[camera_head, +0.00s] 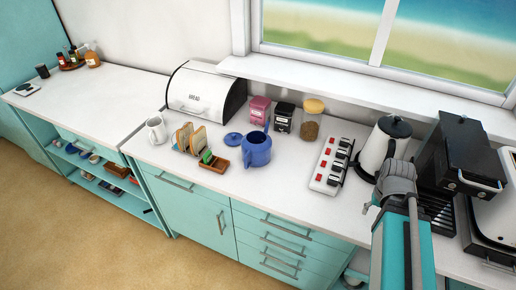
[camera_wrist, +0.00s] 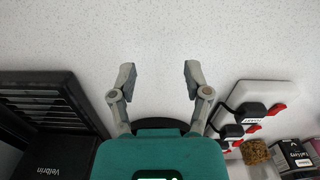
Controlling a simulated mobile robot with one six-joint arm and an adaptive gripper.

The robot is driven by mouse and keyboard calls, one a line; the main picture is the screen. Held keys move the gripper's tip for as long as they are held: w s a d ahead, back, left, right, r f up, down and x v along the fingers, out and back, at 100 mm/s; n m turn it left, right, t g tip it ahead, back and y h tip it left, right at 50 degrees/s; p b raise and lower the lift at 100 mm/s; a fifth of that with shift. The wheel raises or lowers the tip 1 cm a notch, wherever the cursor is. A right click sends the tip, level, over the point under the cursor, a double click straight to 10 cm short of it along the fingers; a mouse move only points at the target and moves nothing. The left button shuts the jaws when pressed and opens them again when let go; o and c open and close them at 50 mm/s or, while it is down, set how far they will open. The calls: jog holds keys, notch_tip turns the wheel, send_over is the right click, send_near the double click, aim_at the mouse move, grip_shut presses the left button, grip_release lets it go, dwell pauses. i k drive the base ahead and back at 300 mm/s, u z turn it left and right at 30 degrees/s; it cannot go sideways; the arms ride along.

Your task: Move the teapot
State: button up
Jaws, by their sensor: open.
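The blue teapot (camera_head: 257,151) stands upright on the white counter, left of the middle of the worktop, in the head view. Its top looks open, and a blue lid (camera_head: 233,139) lies on the counter just left of it. My gripper (camera_wrist: 159,76) is open and empty in the wrist view, with bare pale surface between and beyond its fingers. In the head view my arm is at the right, well apart from the teapot. The teapot does not show in the wrist view.
Counter before the teapot is clear.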

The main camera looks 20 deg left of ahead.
aim_at(256, 146)
jog(key=z, duration=0.05)
jog(key=k, duration=0.95)
jog(key=u, duration=0.6)
jog(key=i, duration=1)
jog(key=z, duration=0.05)
